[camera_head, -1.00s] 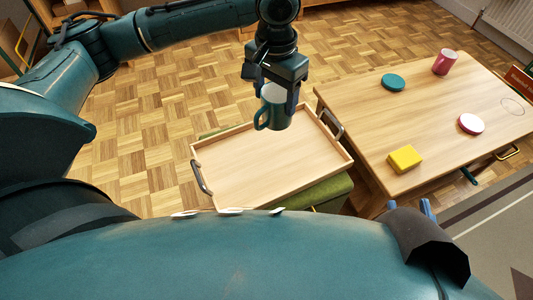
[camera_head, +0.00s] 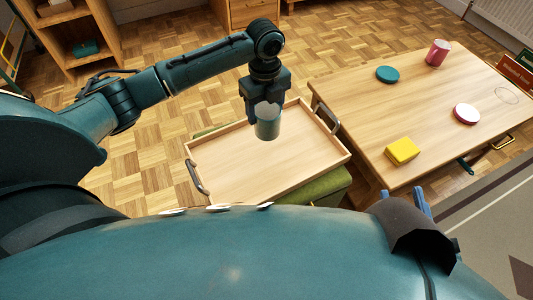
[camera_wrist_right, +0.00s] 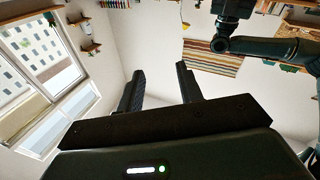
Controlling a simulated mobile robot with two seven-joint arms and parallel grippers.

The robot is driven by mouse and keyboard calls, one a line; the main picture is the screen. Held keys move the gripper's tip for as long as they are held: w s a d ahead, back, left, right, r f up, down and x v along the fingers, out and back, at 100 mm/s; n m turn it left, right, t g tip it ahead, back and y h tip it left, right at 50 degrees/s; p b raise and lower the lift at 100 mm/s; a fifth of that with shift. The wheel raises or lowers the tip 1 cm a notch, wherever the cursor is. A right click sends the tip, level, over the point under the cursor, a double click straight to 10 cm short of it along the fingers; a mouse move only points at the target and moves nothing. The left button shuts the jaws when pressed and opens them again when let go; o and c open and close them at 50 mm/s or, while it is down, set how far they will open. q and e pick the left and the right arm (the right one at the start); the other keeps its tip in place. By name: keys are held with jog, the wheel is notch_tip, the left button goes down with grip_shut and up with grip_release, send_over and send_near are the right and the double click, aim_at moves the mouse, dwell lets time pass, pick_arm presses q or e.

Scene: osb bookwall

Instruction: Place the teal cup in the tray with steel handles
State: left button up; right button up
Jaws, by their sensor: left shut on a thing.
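The teal cup (camera_head: 268,128) is upright in my left gripper (camera_head: 264,108), which points down and is shut on it. The cup is in front of the far part of the wooden tray with steel handles (camera_head: 290,165) in the head view and seems to hang above its floor. Its handle is not visible now. The tray is empty. My right gripper (camera_wrist_right: 160,75) shows two separated fingers with nothing between them in the right wrist view. Only its blue fingertips show in the head view (camera_head: 420,200), low on the right.
The tray rests on a green support (camera_head: 325,187). Beside it, a wooden table (camera_head: 400,110) holds a yellow block (camera_head: 402,150), a white-and-pink disc (camera_head: 466,114), a teal disc (camera_head: 387,74) and a pink cup (camera_head: 437,53). A shelf (camera_head: 75,40) stands at the back left.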

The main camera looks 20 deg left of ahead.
aim_at(265, 135)
pick_arm(q)
jog(key=shift+f, duration=0.25)
jog(key=shift+m, duration=0.3)
notch_tip(265, 135, down, 5)
jog(key=shift+r+b, duration=0.1)
jog(key=shift+b, duration=1.1)
jog(key=shift+f, duration=0.4)
notch_tip(265, 135, down, 4)
jog(key=shift+r+b, duration=0.1)
jog(key=shift+b, duration=1)
jog(key=shift+f, duration=0.3)
jog(key=shift+r, duration=0.1)
pick_arm(e)
jog(key=shift+w+a+r+m+t+y, duration=0.2)
jog(key=shift+w+a+m+t+y, duration=0.1)
jog(key=shift+a+m, duration=0.2)
jog(key=shift+d, duration=0.1)
